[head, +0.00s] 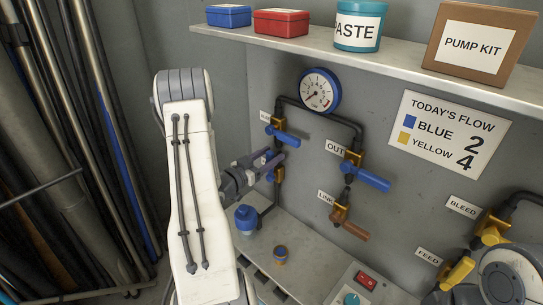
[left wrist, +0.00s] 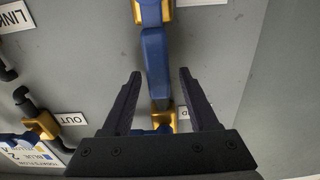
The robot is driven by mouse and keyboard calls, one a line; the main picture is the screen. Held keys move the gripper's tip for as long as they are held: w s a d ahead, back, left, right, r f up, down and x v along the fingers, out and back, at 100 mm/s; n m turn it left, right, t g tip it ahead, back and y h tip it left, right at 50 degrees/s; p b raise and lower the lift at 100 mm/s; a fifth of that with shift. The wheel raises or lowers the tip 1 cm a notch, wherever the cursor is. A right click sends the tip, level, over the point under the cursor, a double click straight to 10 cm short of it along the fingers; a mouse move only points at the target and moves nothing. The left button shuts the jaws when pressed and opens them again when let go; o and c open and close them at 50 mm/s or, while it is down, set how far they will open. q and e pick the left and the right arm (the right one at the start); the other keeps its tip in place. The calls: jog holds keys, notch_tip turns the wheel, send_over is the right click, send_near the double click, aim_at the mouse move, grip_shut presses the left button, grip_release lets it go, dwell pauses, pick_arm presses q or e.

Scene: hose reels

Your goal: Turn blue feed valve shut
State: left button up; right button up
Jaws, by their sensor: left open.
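The blue feed valve's label does not show. I take it to be the lower blue valve (head: 278,174) in the left column of pipe, largely hidden behind my left gripper (head: 265,165). In the left wrist view, a blue handle (left wrist: 156,62) on a brass body (left wrist: 167,10) runs down between the fingers of my left gripper (left wrist: 158,85). The fingers are open, with a gap on each side of the handle. The valve above it has a blue handle (head: 284,136) and a partly hidden label. My right gripper is not in view.
An OUT valve with a blue handle (head: 372,179) and a LINK valve with a brown handle (head: 355,231) are to the right. A gauge (head: 319,90) sits above. A yellow feed handle (head: 457,274) is at lower right. A blue-capped bottle (head: 246,219) stands below.

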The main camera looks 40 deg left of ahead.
pick_arm(q)
grip_shut()
dwell(1.3)
